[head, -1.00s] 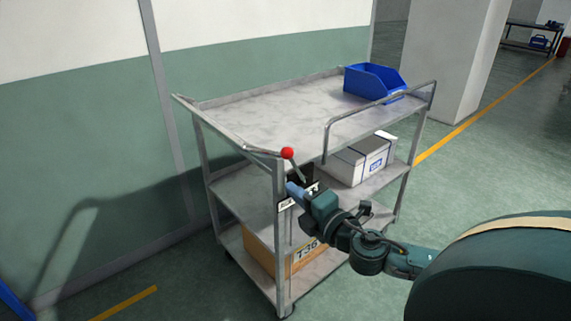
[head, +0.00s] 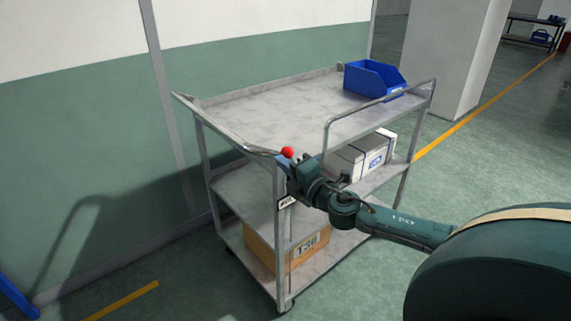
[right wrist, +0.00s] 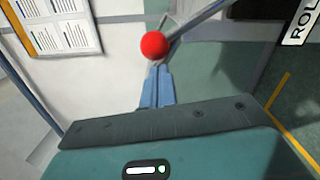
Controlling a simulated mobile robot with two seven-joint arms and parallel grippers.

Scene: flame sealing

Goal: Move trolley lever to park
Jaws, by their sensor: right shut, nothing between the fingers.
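The trolley (head: 270,112) is a grey metal cart with three shelves, standing by the wall. Its lever has a red ball knob (head: 288,152) at the near corner post, just under the top shelf level. The knob also shows in the right wrist view (right wrist: 155,45), with its rod running up to the right behind it. My right gripper (head: 288,170) is at that corner, close below the knob. In the right wrist view its blue fingers (right wrist: 158,85) are together and empty, with their tips just below the knob. I cannot tell whether they touch it. My left gripper is not in view.
A blue bin (head: 374,79) stands on the top shelf. A white box (head: 358,158) sits on the middle shelf and a cardboard box (head: 285,246) on the bottom one. A small label (head: 287,202) is on the near post. The floor to the right is clear.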

